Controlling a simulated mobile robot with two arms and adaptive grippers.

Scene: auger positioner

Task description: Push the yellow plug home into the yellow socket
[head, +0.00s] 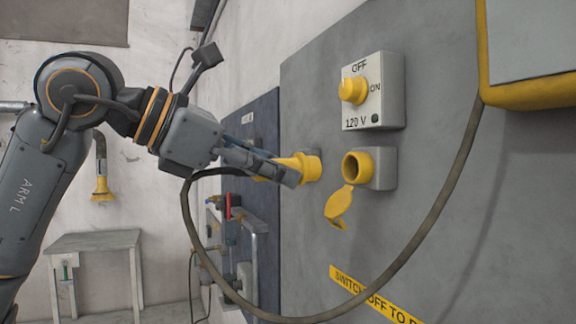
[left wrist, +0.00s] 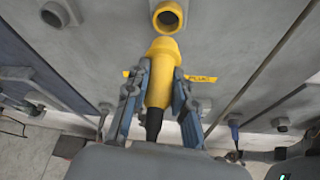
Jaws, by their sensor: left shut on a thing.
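The yellow plug (head: 302,166) is held between the fingers of my left gripper (head: 284,172), which is shut on it. In the left wrist view the plug (left wrist: 160,72) points up the picture toward the panel, its dark cable end toward the wrist. The yellow socket (head: 357,167) is a round open collar on a grey box, right of the plug in the head view. Its yellow lid (head: 340,204) hangs open below. In the left wrist view the socket (left wrist: 168,17) lies just beyond the plug's front end, and the plug is outside it. My right gripper is not in view.
A grey switch box (head: 374,91) with a yellow knob is above the socket. The plug's dark cable (head: 447,185) loops below the socket and up to a yellow-edged box (head: 530,95). A grey outlet (left wrist: 55,14) sits left of the socket.

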